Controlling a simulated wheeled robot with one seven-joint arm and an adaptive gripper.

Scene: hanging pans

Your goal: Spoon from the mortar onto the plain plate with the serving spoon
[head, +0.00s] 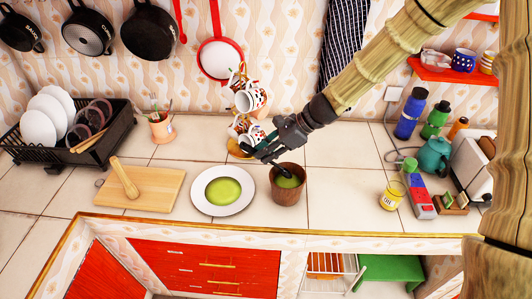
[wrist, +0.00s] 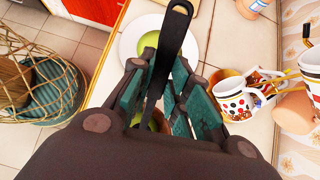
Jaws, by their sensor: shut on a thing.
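A brown mortar (head: 287,192) stands on the counter with green contents inside. To its left is a white plate (head: 247,205) with a pool of green food in its middle; the plate also shows in the wrist view (wrist: 130,46). My gripper (head: 262,152) is above the mortar, shut on the handle of a black serving spoon (wrist: 172,45). The spoon's lower end (head: 287,172) reaches down into the mortar. Its bowl is hidden, so I cannot tell whether it carries food.
A cutting board with a wooden pestle (head: 125,180) lies left of the plate. A mug tree (head: 248,100) stands behind the mortar. A yellow can (head: 392,195) and several bottles (head: 411,112) are to the right. Clear counter lies between mortar and can.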

